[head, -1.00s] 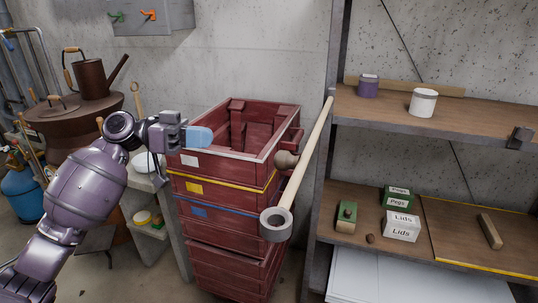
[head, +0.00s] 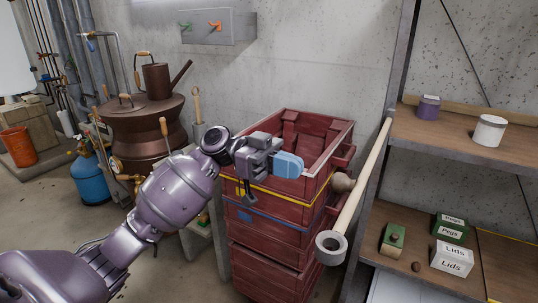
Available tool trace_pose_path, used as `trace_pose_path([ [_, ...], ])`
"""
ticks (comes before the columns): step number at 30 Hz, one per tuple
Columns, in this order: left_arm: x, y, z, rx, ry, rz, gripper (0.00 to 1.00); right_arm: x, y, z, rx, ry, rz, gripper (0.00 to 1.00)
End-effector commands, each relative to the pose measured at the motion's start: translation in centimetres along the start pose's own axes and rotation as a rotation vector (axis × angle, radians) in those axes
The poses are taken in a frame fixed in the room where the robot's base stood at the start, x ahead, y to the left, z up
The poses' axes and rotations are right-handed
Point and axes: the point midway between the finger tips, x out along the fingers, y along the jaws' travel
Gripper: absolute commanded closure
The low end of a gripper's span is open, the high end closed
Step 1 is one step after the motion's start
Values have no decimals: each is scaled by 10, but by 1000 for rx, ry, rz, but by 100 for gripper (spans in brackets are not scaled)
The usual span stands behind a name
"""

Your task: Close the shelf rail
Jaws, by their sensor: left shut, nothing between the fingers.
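The shelf rail (head: 368,185) is a pale wooden pole. It runs from the shelf's left upright out toward me and stands open, angled away from the shelf front. Its near end carries a grey ring (head: 331,247), and a brown round knob (head: 342,181) shows beside it. My left gripper (head: 288,164) has blue fingertips. It is shut and empty, in front of the red crate stack, left of the knob and apart from the rail in the picture. My right gripper is not in view.
The stacked red crates (head: 270,253) stand left of the rail. The shelf (head: 440,137) at right holds a purple jar (head: 428,107), a white jar (head: 489,130), a green box (head: 450,228) and a white box of lids (head: 452,258). A copper still (head: 143,128) stands at left.

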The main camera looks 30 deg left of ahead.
Motion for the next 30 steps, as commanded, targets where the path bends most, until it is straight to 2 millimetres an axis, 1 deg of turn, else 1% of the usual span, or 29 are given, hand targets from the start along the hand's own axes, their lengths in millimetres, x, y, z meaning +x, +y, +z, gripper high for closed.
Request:
trace_pose_path([
  [1,9,0,-3,1,0,1,100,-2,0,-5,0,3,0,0],
  [3,20,0,-3,1,1,1,100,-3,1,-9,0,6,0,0],
  [6,34,0,-2,1,0,0,100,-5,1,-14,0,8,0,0],
  [10,46,0,-2,0,1,0,100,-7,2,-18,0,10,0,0],
  [15,53,0,0,1,0,-1,100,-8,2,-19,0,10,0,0],
  [26,54,0,0,1,0,-2,100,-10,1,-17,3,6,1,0],
  [30,61,0,0,0,1,-7,100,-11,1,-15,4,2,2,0],
])
